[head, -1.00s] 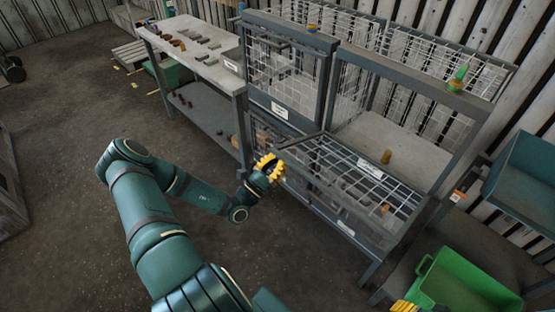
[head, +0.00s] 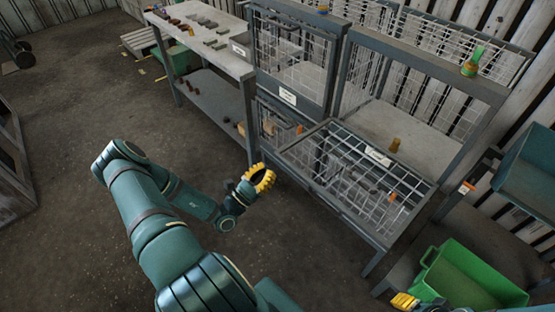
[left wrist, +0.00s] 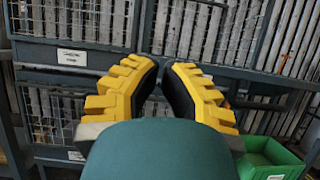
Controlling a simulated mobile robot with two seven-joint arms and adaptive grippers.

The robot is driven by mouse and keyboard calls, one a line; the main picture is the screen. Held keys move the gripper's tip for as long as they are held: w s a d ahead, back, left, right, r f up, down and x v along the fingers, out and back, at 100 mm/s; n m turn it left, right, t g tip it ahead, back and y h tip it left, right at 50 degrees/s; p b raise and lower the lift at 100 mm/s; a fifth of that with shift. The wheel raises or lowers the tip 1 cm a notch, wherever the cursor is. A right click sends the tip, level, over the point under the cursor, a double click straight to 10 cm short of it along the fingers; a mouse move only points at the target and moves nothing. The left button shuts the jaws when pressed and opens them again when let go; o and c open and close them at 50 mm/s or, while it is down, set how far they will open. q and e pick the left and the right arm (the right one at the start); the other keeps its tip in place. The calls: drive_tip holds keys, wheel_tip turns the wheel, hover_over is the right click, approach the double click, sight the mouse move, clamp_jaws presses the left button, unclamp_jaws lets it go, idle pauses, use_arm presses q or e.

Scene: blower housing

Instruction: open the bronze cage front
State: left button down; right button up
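The grey cage rack stands in the middle and right of the head view. Its upper left mesh front (head: 292,58) is upright and looks shut. At the upper right a mesh panel (head: 345,170) lies flat, and the bay behind it is open. A lower left mesh front (head: 278,135) is partly hidden. The labels are too small to read, so I cannot tell which front is the bronze one. My left gripper (head: 261,178) is open and empty, in front of the rack's lower left; its fingers also show in the left wrist view (left wrist: 160,72). My right gripper (head: 404,301) is barely in view at the bottom edge.
A grey table (head: 245,66) with small parts stands left of the rack. A green bin (head: 455,275) is at lower right, below a blue-grey bin (head: 527,170). An amber cylinder (head: 394,145) stands by the flat panel.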

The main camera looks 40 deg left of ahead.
use_arm(q)
drive_tip(key=v, duration=0.3)
drive_tip(key=shift+s, duration=0.15)
drive_tip(key=shift+d, duration=0.1)
